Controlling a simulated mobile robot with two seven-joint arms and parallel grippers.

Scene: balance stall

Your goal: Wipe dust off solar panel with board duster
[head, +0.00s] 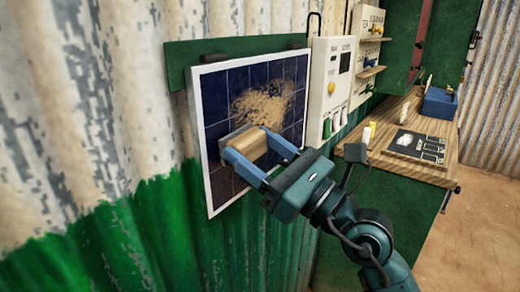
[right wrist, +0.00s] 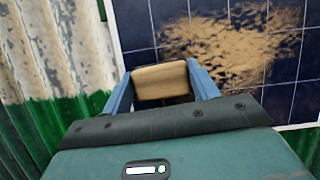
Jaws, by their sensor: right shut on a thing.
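The solar panel (head: 216,103) hangs on the corrugated wall in a white frame, its dark blue cells facing me. A brown patch of dust (head: 265,104) covers part of its upper middle and right; the dust also shows in the right wrist view (right wrist: 215,45). My right gripper (head: 258,152) is shut on the wooden board duster (head: 246,148), with a blue finger on each side of it. The duster is at the panel's lower left, below and left of the dust. Its pad side faces the panel; I cannot tell whether it touches. My left gripper is not in view.
A cream control board (head: 330,80) with knobs and switches is right of the panel. A wooden counter (head: 405,165) carries a dark slate (head: 416,146), a yellow-and-white piece (head: 368,133) and a blue box (head: 440,103). Open floor lies at the far right.

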